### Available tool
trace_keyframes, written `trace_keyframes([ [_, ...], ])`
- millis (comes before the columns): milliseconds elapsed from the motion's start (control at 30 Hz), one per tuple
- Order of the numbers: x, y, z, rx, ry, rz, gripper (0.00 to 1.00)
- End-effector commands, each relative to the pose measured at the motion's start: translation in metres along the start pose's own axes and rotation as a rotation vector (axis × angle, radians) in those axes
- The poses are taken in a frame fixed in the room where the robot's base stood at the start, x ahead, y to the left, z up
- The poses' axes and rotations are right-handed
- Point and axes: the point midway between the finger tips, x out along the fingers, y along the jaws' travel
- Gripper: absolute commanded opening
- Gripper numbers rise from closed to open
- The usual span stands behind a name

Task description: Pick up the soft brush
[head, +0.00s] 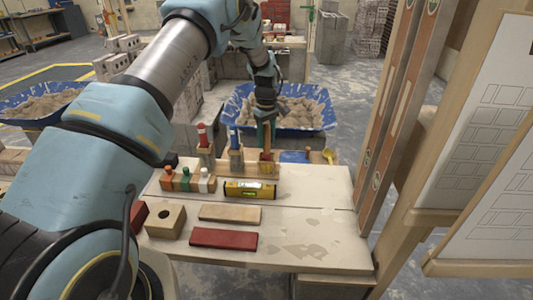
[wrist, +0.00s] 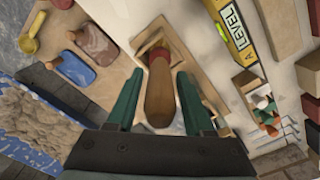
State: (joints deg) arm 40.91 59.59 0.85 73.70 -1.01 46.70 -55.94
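A tool with a rounded brown wooden handle (wrist: 160,98) stands in a wooden holder (wrist: 150,42) in the wrist view. It may be the soft brush; its lower end and any bristles are hidden. In the head view its handle (head: 266,150) shows below my gripper. My gripper (wrist: 159,76) is open, with one green finger on each side of the handle and gaps visible on both sides. In the head view my gripper (head: 266,132) points down over the back edge of the bench, at the holder.
Red-handled (head: 203,138) and blue-handled (head: 235,142) tools stand to the left. A yellow level (head: 250,190) lies in front. A blue float (wrist: 75,72) and yellow scoop (wrist: 33,36) lie alongside. A blue mortar tub (head: 322,118) is behind. Wooden uprights (head: 385,130) stand right.

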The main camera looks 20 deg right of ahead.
Motion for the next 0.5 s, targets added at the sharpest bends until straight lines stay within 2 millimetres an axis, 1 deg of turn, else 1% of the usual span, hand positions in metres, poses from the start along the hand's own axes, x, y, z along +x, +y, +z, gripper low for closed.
trace_keyframes([
  [33, -0.0001, 0.0, 0.0, 0.0, 0.0, 0.0, 0.45],
  [67, -0.0001, 0.0, 0.0001, 0.0, 0.0, 0.0, 0.42],
  [433, -0.0003, 0.0, 0.0001, 0.0, 0.0, 0.0, 0.0],
  [500, -0.0003, 0.0, 0.0001, 0.0, 0.0, 0.0, 0.0],
])
